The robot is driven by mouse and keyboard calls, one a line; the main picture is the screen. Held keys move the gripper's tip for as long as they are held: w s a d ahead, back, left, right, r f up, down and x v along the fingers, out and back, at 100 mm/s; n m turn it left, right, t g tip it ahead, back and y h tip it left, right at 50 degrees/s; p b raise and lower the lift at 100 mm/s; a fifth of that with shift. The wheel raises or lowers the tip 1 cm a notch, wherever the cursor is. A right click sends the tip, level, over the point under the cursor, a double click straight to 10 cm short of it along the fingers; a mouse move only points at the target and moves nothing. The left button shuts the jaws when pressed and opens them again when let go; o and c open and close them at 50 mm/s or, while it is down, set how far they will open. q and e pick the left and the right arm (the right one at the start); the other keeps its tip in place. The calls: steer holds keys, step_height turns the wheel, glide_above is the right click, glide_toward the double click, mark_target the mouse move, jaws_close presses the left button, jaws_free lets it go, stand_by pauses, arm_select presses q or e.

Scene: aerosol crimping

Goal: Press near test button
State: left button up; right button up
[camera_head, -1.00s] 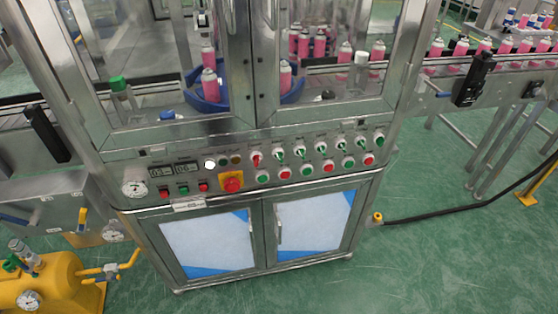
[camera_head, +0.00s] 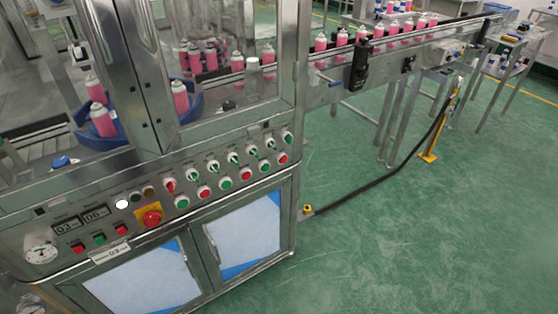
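The crimping machine's control panel (camera_head: 175,228) runs along the front below the glass doors. It carries a row of green and red round buttons, including a green one (camera_head: 182,202) and a red one (camera_head: 204,192). Selector switches (camera_head: 213,166) sit above them. A red mushroom button (camera_head: 152,217) on a yellow plate is at the left. The labels are too small to read, so I cannot tell which is the near test button. Neither gripper is in view.
A conveyor (camera_head: 400,40) with pink cans extends right from the machine. A black hose (camera_head: 385,178) runs across the floor to a yellow stand (camera_head: 430,156). Green floor (camera_head: 400,250) is open at the front right. Cabinet doors (camera_head: 245,235) are below the panel.

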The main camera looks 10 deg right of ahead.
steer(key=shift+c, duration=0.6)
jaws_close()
